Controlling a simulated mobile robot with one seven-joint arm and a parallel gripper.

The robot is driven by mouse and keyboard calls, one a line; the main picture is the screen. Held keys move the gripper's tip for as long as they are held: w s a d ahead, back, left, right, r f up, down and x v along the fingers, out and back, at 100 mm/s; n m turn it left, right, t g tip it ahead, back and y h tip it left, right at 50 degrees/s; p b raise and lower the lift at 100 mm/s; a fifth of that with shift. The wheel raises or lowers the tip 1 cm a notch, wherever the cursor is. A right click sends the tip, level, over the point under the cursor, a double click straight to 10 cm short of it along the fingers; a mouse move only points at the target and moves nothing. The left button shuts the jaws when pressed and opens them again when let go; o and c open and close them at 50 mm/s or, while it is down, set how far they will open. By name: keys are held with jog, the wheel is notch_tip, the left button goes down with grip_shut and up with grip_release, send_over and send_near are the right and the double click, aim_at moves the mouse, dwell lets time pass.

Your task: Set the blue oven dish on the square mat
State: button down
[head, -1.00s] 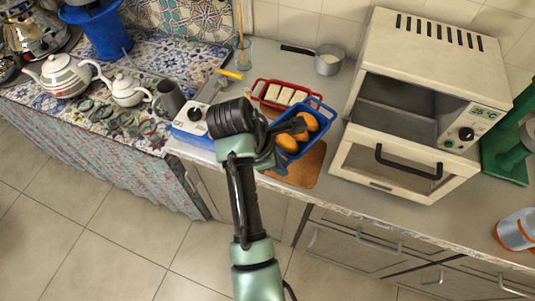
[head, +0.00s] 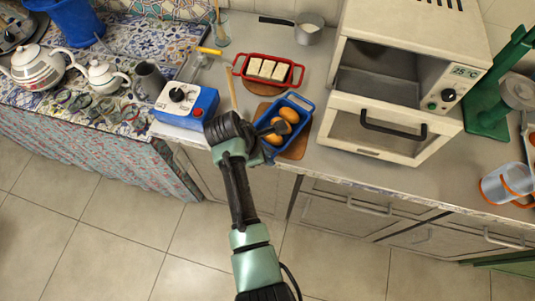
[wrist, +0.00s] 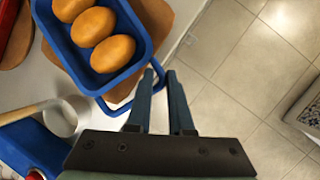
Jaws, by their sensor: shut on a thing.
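The blue oven dish (head: 289,108) holds several brown rolls and is over the square brown mat (head: 297,147). The mat shows along the dish's right and front sides. In the wrist view, the dish (wrist: 136,62) is at the upper left, with the mat (wrist: 155,18) beyond its edge. My gripper (head: 276,128) is shut on the dish's near end handle. Its fingers (wrist: 159,76) are close together at that handle in the wrist view. I cannot tell whether the dish touches the mat.
A red dish (head: 241,68) with white blocks stands behind on another brown mat (head: 262,88). A wooden spoon (head: 232,94) and a blue hot plate (head: 205,103) are to the left. A saucepan (head: 309,33) is behind.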

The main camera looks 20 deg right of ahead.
jog(key=c, duration=0.8)
grip_release()
